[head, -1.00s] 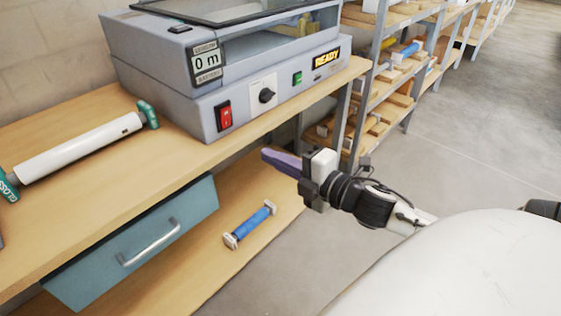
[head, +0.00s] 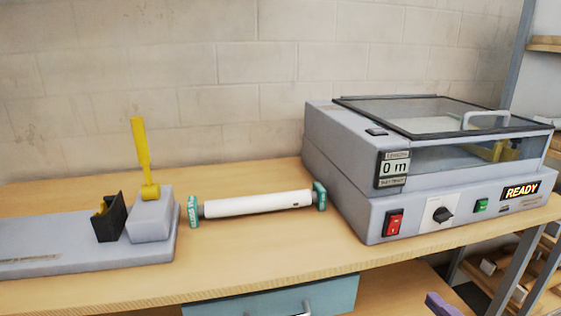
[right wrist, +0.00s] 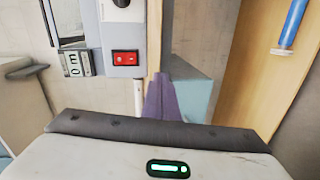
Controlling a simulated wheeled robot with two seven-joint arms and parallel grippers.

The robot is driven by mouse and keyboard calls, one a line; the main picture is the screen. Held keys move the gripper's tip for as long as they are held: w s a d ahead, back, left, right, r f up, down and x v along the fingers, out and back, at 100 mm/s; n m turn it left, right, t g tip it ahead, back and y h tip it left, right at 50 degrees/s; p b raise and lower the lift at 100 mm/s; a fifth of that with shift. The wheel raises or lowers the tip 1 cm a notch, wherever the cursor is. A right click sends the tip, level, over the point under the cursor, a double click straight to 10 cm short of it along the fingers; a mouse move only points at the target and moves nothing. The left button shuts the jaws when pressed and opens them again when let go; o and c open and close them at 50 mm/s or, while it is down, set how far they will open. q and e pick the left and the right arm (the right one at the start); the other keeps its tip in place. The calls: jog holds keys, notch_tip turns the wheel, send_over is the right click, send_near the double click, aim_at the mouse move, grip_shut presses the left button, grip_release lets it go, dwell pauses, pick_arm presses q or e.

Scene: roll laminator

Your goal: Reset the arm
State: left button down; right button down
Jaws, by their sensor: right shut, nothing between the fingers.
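My right gripper (head: 440,305) shows only as its purple fingertips at the bottom edge of the head view, in front of the bench. Its purple fingers (right wrist: 168,100) also show in the right wrist view, shut together and empty. The grey laminator (head: 420,185) stands on the right part of the bench, with its length display reading 0 m and a lit READY sign. A white roll (head: 258,203) with green end caps lies on the bench to its left. My left gripper is not in view.
A grey device with a yellow lever (head: 141,155) stands at the left of the wooden bench (head: 240,262). A blue drawer (head: 280,302) hangs below the bench. A blue roll (right wrist: 292,22) shows in the right wrist view. Shelves (head: 545,44) stand at the right.

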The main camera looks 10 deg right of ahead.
jog(key=s+a+f+m+g+h, duration=0.15)
jog(key=s+f+m, duration=0.35)
jog(key=f, duration=0.6)
jog(key=s+a+f+m+g+y, duration=0.1)
jog(key=s+a+f+m+g, duration=0.2)
jog(key=s+a+f+m, duration=0.2)
jog(key=s+a+f+m+g+y, duration=0.1)
jog(key=s+a+f+m+g, duration=0.2)
jog(key=a+f, duration=0.8)
jog(key=s+a+m, duration=0.1)
jog(key=s+m, duration=0.1)
jog(key=s, duration=0.1)
jog(key=shift+a+m, duration=0.15)
jog(key=shift+m, duration=0.25)
jog(key=shift+s+y, duration=0.1)
jog(key=shift+y, duration=0.15)
